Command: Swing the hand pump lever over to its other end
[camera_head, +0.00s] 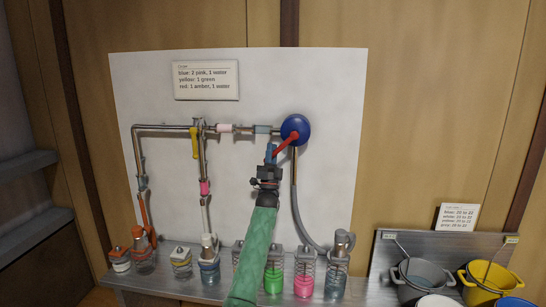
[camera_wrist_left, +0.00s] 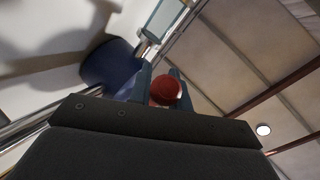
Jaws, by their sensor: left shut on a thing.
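The hand pump (camera_head: 295,127) is a round blue body on the white panel, at the right end of the horizontal pipe. Its red lever (camera_head: 287,145) slopes from the pump's middle down to the left. My left gripper (camera_head: 271,156) comes up from below on a green-sleeved arm and is shut on the lever's lower left end. In the left wrist view the lever's round red end (camera_wrist_left: 165,90) sits between the two fingers, with the blue pump body (camera_wrist_left: 108,66) to the left. The gripper partly hides the lever's end. My right gripper is not in view.
Several jars, among them a green one (camera_head: 273,281) and a pink one (camera_head: 304,286), stand on the shelf below. A grey hose (camera_head: 297,205) hangs from the pump. A yellow valve handle (camera_head: 195,142) is on the pipe. A grey bucket (camera_head: 424,276) and a yellow bucket (camera_head: 491,283) stand at right.

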